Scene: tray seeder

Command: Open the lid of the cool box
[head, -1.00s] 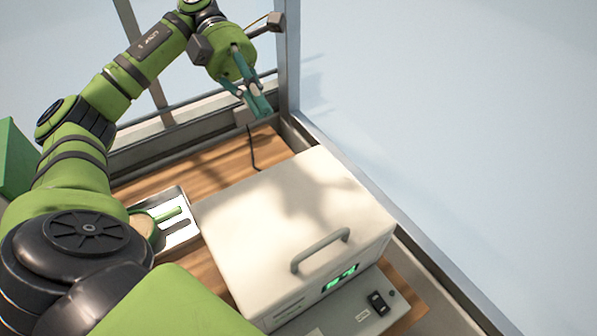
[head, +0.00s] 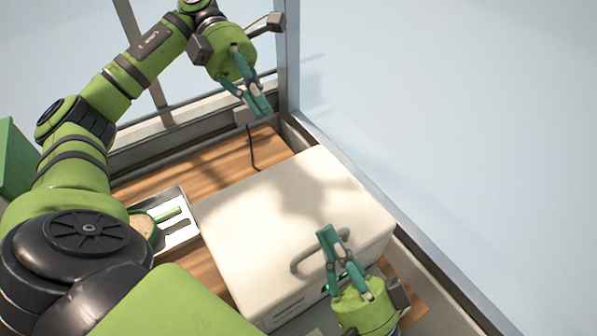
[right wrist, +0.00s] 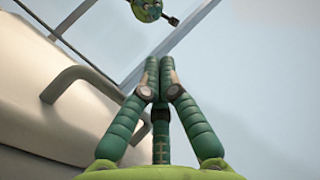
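The cool box (head: 250,225) is a white box on the wooden bench, and its lid (head: 290,190) looks shut. A grey bar handle (head: 300,262) sits at its front edge; in the head view my right gripper hides part of it. The handle also shows in the right wrist view (right wrist: 75,76), left of the fingers. My right gripper (head: 330,234) has its fingertips together and empty, in front of the box by the handle; I cannot tell whether they touch. Its fingers fill the middle of the right wrist view (right wrist: 159,66). My left gripper (head: 262,110) is raised behind the box, its fingertips together and empty.
A metal tray (head: 188,240) with a green-handled tool (head: 168,215) and a round brown-topped item (head: 142,226) stands left of the box. A dark cable (head: 251,150) lies behind the box. A window frame (head: 291,60) and pale wall bound the back and right. Bare wood (head: 205,165) shows behind the box.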

